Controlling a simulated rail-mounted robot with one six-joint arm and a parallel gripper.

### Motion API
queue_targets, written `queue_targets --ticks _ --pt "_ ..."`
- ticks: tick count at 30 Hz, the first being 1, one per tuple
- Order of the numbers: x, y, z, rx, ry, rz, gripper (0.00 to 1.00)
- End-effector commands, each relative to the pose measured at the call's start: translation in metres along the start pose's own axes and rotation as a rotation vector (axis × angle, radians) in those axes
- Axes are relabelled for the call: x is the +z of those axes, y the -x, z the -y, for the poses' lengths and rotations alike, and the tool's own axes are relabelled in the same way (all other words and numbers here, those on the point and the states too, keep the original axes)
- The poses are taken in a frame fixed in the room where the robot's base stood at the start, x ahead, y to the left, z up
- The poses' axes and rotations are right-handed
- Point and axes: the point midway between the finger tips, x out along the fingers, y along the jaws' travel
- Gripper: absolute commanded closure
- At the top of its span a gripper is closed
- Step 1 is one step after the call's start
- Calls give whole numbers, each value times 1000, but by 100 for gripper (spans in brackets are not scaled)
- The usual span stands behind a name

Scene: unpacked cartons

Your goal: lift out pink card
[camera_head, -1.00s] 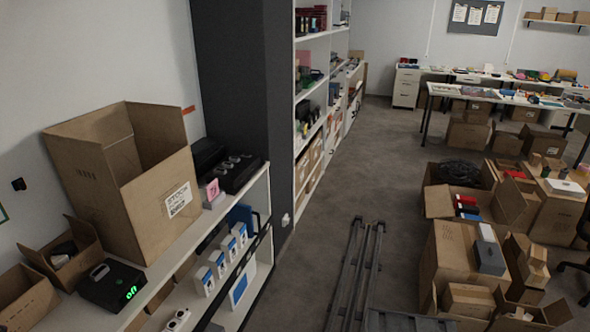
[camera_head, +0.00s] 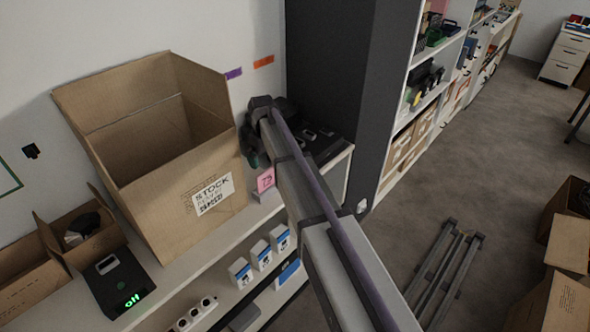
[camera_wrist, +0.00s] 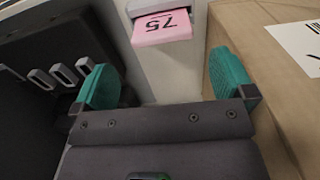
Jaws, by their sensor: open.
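The pink card (camera_head: 265,179) stands upright in a small pale holder (camera_head: 268,195) on the shelf top, right of the large STOCK carton (camera_head: 185,200). In the wrist view the pink card (camera_wrist: 163,29) shows a printed number upside down, and its far edge sits in the pale holder (camera_wrist: 150,7). My gripper (camera_wrist: 163,78) is open and empty, with its two teal fingers spread to the left and right of the card's line. The card is ahead of the fingertips, apart from them. In the head view my gripper is mostly hidden behind my own wrist.
The carton wall (camera_wrist: 270,60) stands close beside the right finger. A black device with several pale handles (camera_wrist: 45,78) lies close on the left. A black box with green lights (camera_head: 115,283) and small open cartons (camera_head: 80,232) stand at the shelf's near end.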

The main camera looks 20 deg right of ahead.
Motion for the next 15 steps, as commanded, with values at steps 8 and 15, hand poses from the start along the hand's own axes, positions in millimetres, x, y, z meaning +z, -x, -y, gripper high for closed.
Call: queue_targets --ticks 8,15 --pt "-6 -19 -3 0 24 0 0" --pt "-6 -61 -3 0 23 0 0"
